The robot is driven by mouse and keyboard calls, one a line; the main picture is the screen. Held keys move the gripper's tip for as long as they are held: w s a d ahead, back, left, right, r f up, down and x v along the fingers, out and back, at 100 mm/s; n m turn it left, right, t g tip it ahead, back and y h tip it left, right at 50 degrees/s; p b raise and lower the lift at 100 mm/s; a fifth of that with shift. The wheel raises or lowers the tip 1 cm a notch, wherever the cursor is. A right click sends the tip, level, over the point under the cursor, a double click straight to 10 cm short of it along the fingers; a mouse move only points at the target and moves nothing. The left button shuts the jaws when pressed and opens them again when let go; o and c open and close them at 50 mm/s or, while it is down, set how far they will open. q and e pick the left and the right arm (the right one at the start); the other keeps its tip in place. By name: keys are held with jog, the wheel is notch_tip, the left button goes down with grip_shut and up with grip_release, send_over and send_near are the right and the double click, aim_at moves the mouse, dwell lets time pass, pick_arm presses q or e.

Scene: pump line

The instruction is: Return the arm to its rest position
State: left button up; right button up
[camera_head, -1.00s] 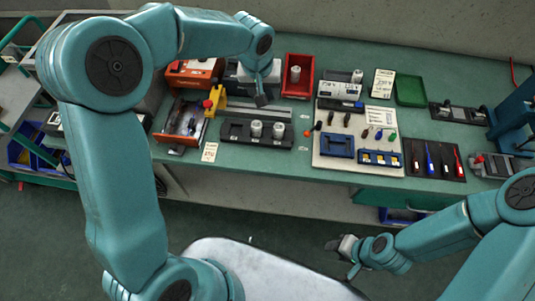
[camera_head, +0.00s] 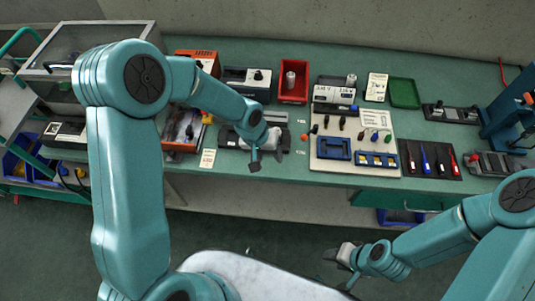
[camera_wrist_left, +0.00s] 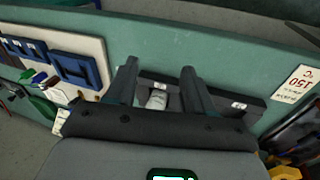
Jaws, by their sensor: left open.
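My left arm comes in from the left and bends over the bench. Its gripper (camera_head: 256,164) hangs near the bench's front edge, in front of the black holder (camera_head: 228,137), and hides part of it. In the left wrist view the two fingers (camera_wrist_left: 158,86) stand apart with nothing gripped. A white cylinder (camera_wrist_left: 157,99) on the holder shows beyond them, between the fingers in the picture. My right gripper (camera_head: 342,256) is low at the right, in front of the bench and away from everything on it; its jaws are too small to read.
A red bin (camera_head: 294,92) with a white cylinder and an orange-framed box stand behind. A pale board (camera_head: 325,168) with blue trays lies right of my left gripper. A dark mat with screwdrivers (camera_head: 428,172) and a green tray (camera_head: 405,92) are further right. The floor before the bench is clear.

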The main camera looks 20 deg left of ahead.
dwell(0.5)
pick_arm(q)
jog(key=s+d+f, duration=0.1)
jog(key=s+f, duration=0.5)
jog(key=s, duration=0.3)
jog(key=s+d+f+g+h, duration=0.1)
jog(key=s+d+f, duration=0.1)
jog(key=s+f, duration=0.4)
jog(key=shift+s+f, duration=0.2)
jog(key=shift+s, duration=1.55)
jog(key=shift+d, duration=0.1)
